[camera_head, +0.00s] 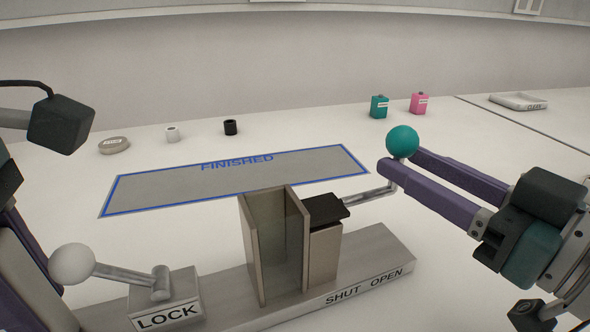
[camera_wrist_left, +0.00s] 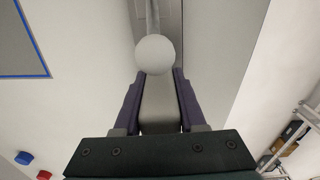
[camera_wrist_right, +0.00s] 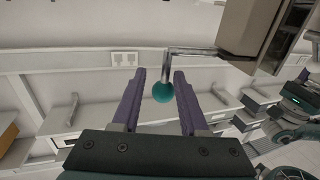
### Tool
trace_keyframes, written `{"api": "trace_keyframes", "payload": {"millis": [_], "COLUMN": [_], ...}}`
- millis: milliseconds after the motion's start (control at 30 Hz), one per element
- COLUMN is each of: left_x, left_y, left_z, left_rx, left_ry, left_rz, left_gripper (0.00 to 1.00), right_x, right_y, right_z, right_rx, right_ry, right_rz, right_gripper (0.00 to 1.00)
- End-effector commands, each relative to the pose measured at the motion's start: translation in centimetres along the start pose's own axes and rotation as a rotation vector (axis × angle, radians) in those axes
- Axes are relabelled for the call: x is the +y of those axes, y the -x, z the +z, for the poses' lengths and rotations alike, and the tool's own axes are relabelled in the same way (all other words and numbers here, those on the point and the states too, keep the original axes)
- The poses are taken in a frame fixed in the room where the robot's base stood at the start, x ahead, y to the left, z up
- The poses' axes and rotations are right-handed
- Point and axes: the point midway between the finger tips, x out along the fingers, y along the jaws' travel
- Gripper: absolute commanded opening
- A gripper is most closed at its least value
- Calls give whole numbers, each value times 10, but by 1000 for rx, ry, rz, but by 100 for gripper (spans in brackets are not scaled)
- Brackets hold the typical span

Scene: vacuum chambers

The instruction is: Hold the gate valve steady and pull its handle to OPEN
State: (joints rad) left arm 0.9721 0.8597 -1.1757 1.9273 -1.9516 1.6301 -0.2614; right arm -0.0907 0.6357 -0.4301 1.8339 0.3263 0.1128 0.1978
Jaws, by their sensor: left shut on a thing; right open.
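The gate valve (camera_head: 225,304) is a grey base with an upright metal frame and a sliding block (camera_head: 325,258). The block stands above the word SHUT, left of OPEN. A bent rod runs right from the block to the teal ball handle (camera_head: 402,141). My right gripper (camera_head: 399,160) is open with its fingers on either side of this ball, which shows between them in the right wrist view (camera_wrist_right: 163,92). A lever with a white ball (camera_head: 72,264) rises from the LOCK block (camera_head: 165,300).
A blue-bordered FINISHED area (camera_head: 180,191) lies empty behind the valve.

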Motion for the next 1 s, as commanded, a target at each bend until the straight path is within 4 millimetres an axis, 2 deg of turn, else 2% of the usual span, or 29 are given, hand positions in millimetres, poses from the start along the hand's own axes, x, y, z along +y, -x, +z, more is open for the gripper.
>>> {"api": "trace_keyframes", "payload": {"millis": [100, 333, 533, 867, 900, 1000], "left_x": [0, 0, 0, 0, 0, 0], "left_y": [-1, -1, -1, -1, -1, 0], "left_z": [0, 0, 1, 1, 1, 1], "left_rx": [-2, -3, -4, -5, -5, -4], "left_ry": [2, 1, 0, 0, 0, -1], "left_rz": [0, 0, 0, 0, 0, 0], "left_gripper": [0, 0, 0, 0, 41, 52], "right_x": [0, 1, 1, 1, 1, 1], "right_y": [26, 59, 69, 69, 69, 69], "right_z": [1, 1, 0, 0, 0, 0], "right_rx": [-5, -2, 1, 2, 2, 2], "right_ry": [-1, -1, 1, 0, 1, 0], "right_rz": [0, 2, 1, 1, 2, 2], "right_gripper": [43, 43, 43, 43, 43, 43]}}
